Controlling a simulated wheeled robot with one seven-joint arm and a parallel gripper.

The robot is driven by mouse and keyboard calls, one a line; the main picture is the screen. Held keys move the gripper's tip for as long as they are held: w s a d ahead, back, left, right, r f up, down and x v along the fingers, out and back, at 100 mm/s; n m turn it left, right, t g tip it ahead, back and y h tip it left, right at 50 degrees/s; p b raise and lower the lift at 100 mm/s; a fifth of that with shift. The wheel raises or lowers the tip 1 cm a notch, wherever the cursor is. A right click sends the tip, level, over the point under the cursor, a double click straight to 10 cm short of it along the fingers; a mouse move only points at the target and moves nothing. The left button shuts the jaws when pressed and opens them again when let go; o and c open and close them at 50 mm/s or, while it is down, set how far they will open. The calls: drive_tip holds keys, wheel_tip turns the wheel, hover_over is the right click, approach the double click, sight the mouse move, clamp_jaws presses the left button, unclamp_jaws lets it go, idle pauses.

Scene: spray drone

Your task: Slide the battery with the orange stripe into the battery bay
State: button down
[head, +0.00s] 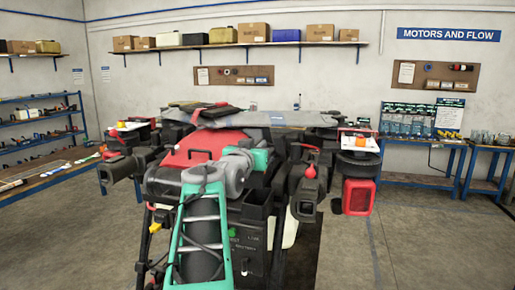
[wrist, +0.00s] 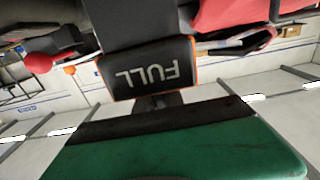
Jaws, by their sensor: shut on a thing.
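The battery (wrist: 150,72) shows in the wrist view as a dark block with upside-down FULL lettering and a thin orange edge. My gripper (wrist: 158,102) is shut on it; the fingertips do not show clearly. A green and black part fills the bottom of the wrist view. In the head view the spray drone (head: 205,150), with a red cover, stands in the middle. My own arm crosses in front of it and hides the gripper and the battery. I cannot make out the battery bay clearly in either view.
Shelves (head: 50,180) stand at the left and a workbench (head: 420,182) at the right.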

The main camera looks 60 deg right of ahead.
sight(253, 184)
drive_tip(key=shift+f+b, duration=1.5)
drive_tip(key=shift+b, duration=0.05)
drive_tip(key=shift+a, duration=0.1)
drive_tip(key=shift+s+b, duration=0.1)
drive_tip(key=shift+b, duration=0.95)
idle(0.5)
drive_tip(key=shift+f+b, duration=3.15)
drive_tip(key=shift+b, duration=0.25)
drive_tip(key=c, duration=1.4)
unclamp_jaws()
drive_tip(key=shift+f, duration=0.15)
drive_tip(key=shift+o, duration=0.2)
drive_tip(key=shift+f, duration=0.3)
drive_tip(key=a, duration=0.2)
drive_tip(key=a+b, duration=0.1)
drive_tip(key=a, duration=0.2)
drive_tip(key=s+a+b, duration=0.1)
drive_tip(key=a, duration=0.1)
drive_tip(key=shift+s+a+r, duration=0.1)
drive_tip(key=shift+a+r, duration=0.15)
drive_tip(key=shift+a, duration=0.15)
